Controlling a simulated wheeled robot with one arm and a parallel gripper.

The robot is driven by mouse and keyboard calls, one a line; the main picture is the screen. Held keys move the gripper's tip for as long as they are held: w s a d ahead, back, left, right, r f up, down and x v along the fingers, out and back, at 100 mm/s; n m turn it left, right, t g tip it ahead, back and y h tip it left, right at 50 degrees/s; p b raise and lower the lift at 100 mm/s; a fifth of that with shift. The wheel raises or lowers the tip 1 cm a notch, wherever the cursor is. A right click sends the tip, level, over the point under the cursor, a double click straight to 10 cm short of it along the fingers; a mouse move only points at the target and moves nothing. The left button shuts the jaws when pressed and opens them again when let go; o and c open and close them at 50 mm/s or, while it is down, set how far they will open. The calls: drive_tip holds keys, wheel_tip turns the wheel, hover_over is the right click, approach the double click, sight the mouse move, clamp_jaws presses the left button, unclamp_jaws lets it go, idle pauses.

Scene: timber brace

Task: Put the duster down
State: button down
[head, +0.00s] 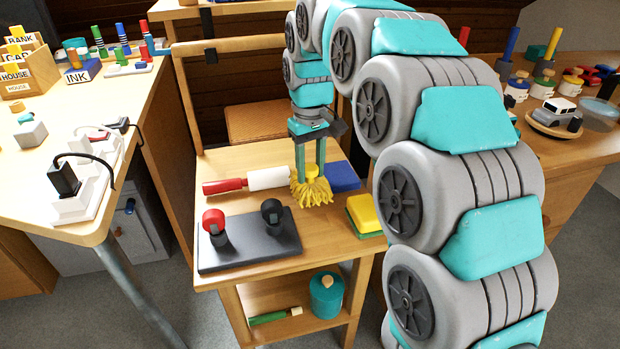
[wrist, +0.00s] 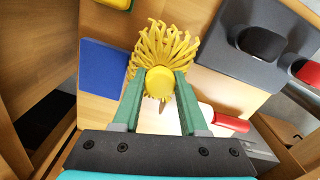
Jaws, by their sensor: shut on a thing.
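The duster (head: 312,190) has a yellow, mop-like head and a round yellow top. My gripper (head: 311,166) points down over the small wooden table (head: 285,155) and is shut on the duster's top. In the wrist view the green fingers (wrist: 158,88) stand on both sides of the yellow top, and the duster's strands (wrist: 163,45) spread out beyond them. The strands hang at about the height of the table top. I cannot tell whether they touch it.
Close around the duster are a dark board (head: 248,252) with red and black knobs, a white roller with a red handle (head: 226,186), a blue block (head: 343,177) and a yellow-green sponge (head: 364,215). A teal canister (head: 326,296) stands on the lower shelf. A workbench (head: 135,100) stands at left.

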sight(310, 182)
drive_tip(key=shift+f, duration=1.55)
drive_tip(key=shift+f, duration=0.15)
drive_tip(key=shift+c, duration=2.2)
unclamp_jaws()
wheel_tip(310, 182, up, 12)
drive_tip(key=shift+r, duration=0.15)
